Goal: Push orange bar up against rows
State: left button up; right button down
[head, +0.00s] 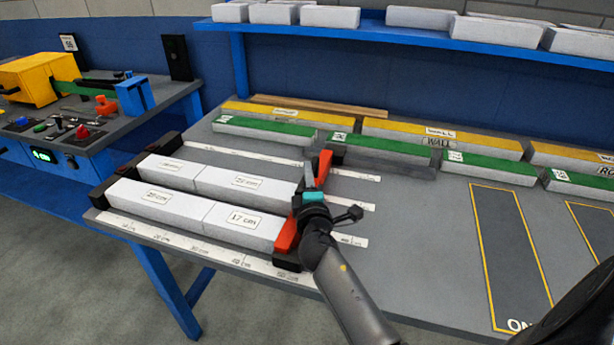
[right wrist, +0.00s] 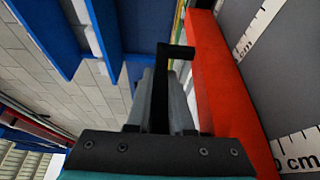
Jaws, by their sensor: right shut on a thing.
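The orange bar (head: 287,236) lies across the right ends of two rows of white blocks. It also shows in the right wrist view (right wrist: 222,90) as a long red-orange strip. The front row (head: 240,224) has blocks marked 20 cm and 17 cm; its end lies close against the bar, and I cannot tell if they touch. The back row (head: 240,184) ends near the bar, its end partly hidden by my gripper. My right gripper (head: 309,177) is shut on the bar's black handle (right wrist: 176,51). My left gripper is not in view.
A black stop (head: 100,196) stands at the rows' left ends. White printed scales (head: 165,237) run along the rows. Green and yellow topped blocks (head: 265,130) line the table's back. A yellow-outlined area (head: 510,255) at right is empty. A blue shelf (head: 350,32) hangs behind.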

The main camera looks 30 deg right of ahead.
jog(key=shift+w+a, duration=0.2)
jog(key=shift+a, duration=0.05)
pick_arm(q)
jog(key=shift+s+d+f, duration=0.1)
pick_arm(e)
jog(key=shift+a, duration=0.1)
jog(key=c, duration=0.8)
grip_release()
jog(key=shift+w, duration=0.1)
jog(key=shift+f, duration=0.1)
jog(key=shift+s+a, duration=0.2)
jog(key=shift+s, duration=0.15)
jog(key=v, duration=1.3)
jog(key=shift+s+b, duration=0.3)
jog(key=shift+b, duration=0.05)
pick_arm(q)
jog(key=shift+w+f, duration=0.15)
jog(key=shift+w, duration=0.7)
pick_arm(e)
jog(key=shift+s+a, duration=0.15)
jog(key=shift+s, duration=0.25)
